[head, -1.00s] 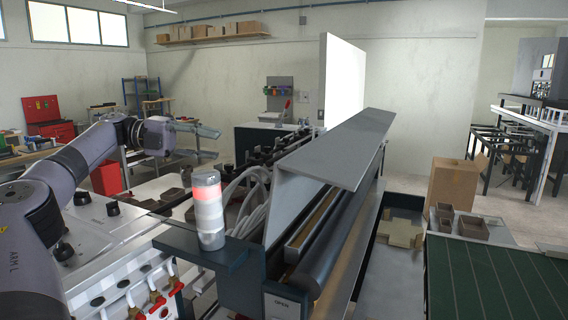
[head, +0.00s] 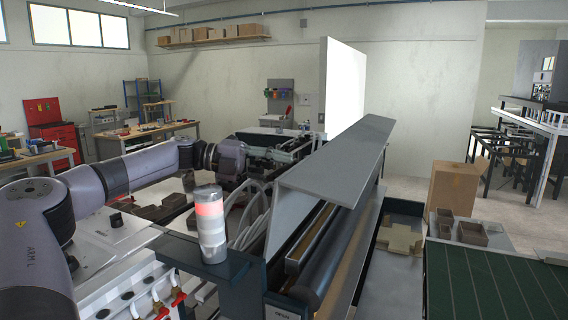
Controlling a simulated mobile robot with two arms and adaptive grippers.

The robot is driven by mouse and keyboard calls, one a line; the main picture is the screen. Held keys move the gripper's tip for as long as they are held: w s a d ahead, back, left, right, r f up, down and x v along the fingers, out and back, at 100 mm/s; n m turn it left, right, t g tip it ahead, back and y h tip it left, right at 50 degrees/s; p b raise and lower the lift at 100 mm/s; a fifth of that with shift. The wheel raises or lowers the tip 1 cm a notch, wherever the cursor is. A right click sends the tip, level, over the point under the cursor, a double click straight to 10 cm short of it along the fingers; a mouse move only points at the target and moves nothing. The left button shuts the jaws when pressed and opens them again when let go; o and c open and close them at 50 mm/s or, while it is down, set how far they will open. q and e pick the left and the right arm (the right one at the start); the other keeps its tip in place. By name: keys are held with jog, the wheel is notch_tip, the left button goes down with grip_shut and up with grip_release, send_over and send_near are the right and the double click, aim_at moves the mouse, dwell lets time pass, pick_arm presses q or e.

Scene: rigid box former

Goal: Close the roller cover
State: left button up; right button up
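The roller cover (head: 338,166) is a long grey angled plate, raised over the dark roller (head: 325,278). The roller and the rails beside it show under the cover's right edge. My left arm comes in from the left, and my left gripper (head: 303,148) is level with the cover, behind its left side. Its fingertips are close to the cover's left edge; I cannot tell whether they touch it. The fingers are small and blend into the machine, so their opening is unclear. My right gripper is not in view.
A signal lamp (head: 211,226) with a red band stands on the machine's near left corner. A panel with red-handled valves (head: 158,306) is at the lower left. A cardboard box (head: 453,188), small brown bins (head: 472,233) and a green conveyor (head: 490,288) are on the right.

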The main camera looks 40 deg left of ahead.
pick_arm(q)
jog(key=shift+w+d+f, duration=0.15)
jog(key=shift+w+d, duration=0.25)
jog(key=shift+d, duration=0.1)
jog(key=shift+c, duration=0.2)
grip_shut()
dwell(0.5)
